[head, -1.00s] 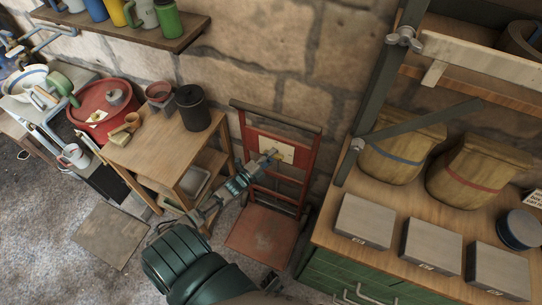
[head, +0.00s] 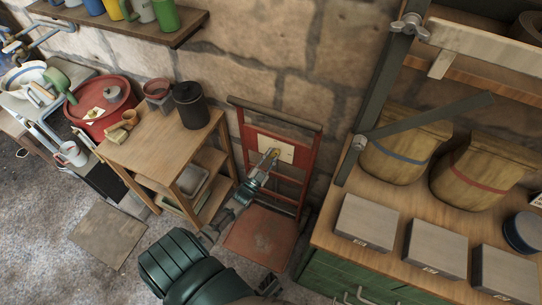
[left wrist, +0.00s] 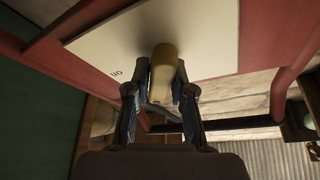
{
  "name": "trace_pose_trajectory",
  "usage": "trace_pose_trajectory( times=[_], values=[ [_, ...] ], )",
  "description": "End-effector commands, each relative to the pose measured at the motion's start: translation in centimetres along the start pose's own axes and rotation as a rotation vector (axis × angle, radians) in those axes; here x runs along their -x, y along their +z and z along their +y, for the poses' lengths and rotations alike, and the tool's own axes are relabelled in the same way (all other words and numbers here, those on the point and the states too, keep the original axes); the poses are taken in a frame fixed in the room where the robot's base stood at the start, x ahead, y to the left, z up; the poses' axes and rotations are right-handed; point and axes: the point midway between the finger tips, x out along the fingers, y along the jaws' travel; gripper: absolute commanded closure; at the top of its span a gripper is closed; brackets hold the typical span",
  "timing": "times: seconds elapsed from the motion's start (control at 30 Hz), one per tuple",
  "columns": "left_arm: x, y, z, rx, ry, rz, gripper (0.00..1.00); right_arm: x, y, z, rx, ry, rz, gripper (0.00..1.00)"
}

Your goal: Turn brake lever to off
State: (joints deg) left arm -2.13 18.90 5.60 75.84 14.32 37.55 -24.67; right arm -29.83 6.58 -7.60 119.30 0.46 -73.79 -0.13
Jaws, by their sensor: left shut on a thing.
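The brake lever (left wrist: 163,70) has a rounded, yellowish handle that shows in the left wrist view. It stands out in front of a cream plate (left wrist: 200,30) with the word "on" printed left of it, upside down in that view. In the head view the plate (head: 289,152) sits on a red upright frame (head: 309,158) against the wall. My left gripper (head: 270,158) is at the plate, its fingers shut around the lever handle. The left wrist view shows the fingers (left wrist: 161,95) on both sides of the handle. The lever's pivot is hidden.
A wooden shelf table (head: 150,145) with a dark pot (head: 190,106) stands left of the frame. A workbench (head: 328,228) with grey boxes (head: 367,222) stands to the right. A red-brown base plate (head: 260,238) lies below the frame.

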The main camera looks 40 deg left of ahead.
Motion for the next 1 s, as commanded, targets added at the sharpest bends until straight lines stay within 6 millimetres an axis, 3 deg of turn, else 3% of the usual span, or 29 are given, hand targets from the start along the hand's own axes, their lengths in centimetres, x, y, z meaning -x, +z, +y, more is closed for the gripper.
trace_pose_trajectory(
  times=[0.03,0.5,1.0],
  values=[
    [0.12,0.08,0.65,0.040,-0.007,-0.004,1.00,0.09,0.01,0.01,0.000,0.000,0.000,0.60],
    [-0.06,-0.05,0.55,0.353,-0.139,-0.003,1.00,0.56,-0.21,-0.17,-0.001,0.003,0.003,0.60],
    [-0.14,-0.07,0.35,0.471,-0.190,-0.001,1.00,0.35,-0.09,-0.17,-0.001,0.002,0.001,0.60]
  ],
)
